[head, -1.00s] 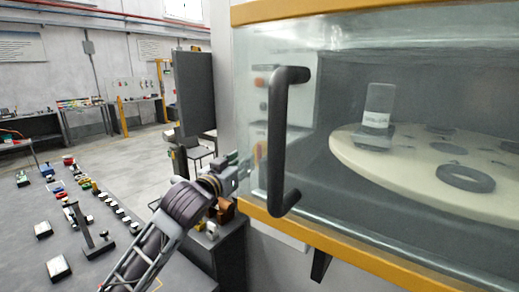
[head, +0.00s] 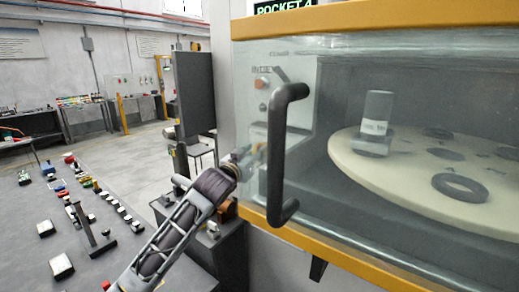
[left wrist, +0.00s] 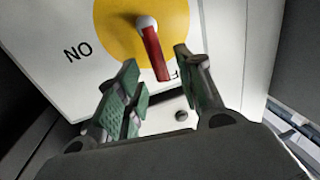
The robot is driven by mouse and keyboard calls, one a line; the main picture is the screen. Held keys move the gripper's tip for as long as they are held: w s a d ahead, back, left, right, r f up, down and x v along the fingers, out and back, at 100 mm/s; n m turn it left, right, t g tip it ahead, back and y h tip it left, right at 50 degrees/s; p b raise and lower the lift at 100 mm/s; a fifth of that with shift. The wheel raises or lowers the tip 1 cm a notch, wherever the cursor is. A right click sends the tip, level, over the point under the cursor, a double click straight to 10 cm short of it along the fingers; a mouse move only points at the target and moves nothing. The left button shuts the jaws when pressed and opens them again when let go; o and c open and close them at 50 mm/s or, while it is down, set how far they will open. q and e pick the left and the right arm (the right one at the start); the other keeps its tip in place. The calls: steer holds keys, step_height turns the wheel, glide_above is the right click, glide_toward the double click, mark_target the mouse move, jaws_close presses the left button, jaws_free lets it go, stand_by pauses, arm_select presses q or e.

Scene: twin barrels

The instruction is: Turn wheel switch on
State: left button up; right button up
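The wheel switch shows in the left wrist view as a red handle (left wrist: 154,52) with a pale round hub on a yellow disc (left wrist: 120,28). The disc sits on a white panel (left wrist: 45,90). The word "ON" is printed left of the disc; another label is mostly hidden behind the right finger. The handle points down and slightly right. My left gripper (left wrist: 156,60) is open, with its green-padded fingers on either side of the handle's lower end; I cannot tell whether they touch it. In the head view my left gripper (head: 246,160) is at the machine's side, partly blurred. My right gripper is out of view.
The machine's clear door has a black handle (head: 277,150) close to my left gripper. Inside, a round table (head: 400,185) carries a cylinder (head: 376,115) and black rings (head: 460,187). A dark panel (head: 194,93) stands behind the arm. A grey table (head: 110,240) with small parts lies at left.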

arm_select(q)
steer(key=shift+p+x, duration=0.4)
steer(key=shift+x, duration=1.6)
jaws_close()
